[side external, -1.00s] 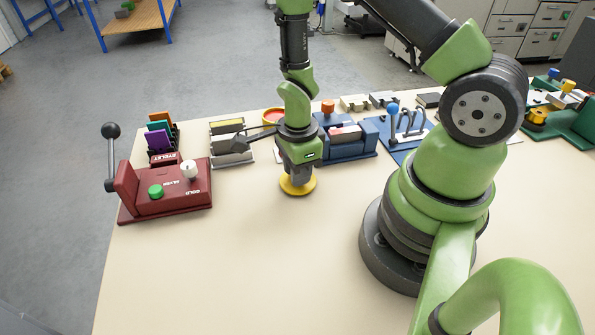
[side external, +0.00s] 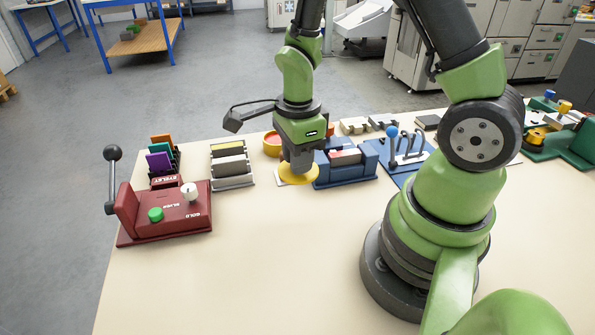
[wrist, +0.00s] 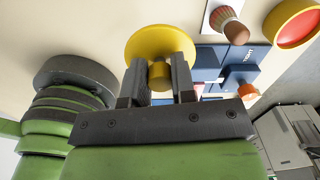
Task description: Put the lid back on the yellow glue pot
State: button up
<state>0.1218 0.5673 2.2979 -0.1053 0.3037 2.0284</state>
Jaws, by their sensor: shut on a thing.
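My gripper (wrist: 160,85) is shut on the knob of the round yellow lid (wrist: 160,40). In the side view the lid (side external: 299,174) hangs level under my gripper, above the table and in front of the blue block. The open glue pot (side external: 271,143) stands behind and to the left of the lid, partly hidden by my gripper. In the wrist view the pot (wrist: 297,22) is at the top right, with a yellow rim and red inside. The lid and pot are apart.
A brush (wrist: 230,28) is on a white card beside the pot. A blue block (side external: 345,165) is right of the lid. A rack of grey and yellow bars (side external: 232,165) and a dark red press (side external: 170,210) are to the left. The front table is clear.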

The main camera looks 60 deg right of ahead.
jog(key=shift+w+r, duration=0.1)
jog(key=shift+r, duration=0.3)
jog(key=shift+w+d+r, duration=0.15)
jog(key=shift+w+d, duration=0.05)
jog(key=shift+w, duration=0.05)
jog(key=w+d+m, duration=0.6)
jog(key=w+d, duration=0.8)
jog(key=shift+s+d+f, duration=0.1)
jog(key=shift+f, duration=2.75)
jog(key=shift+f, duration=0.15)
jog(key=o, duration=1.5)
jog(key=shift+c, duration=0.2)
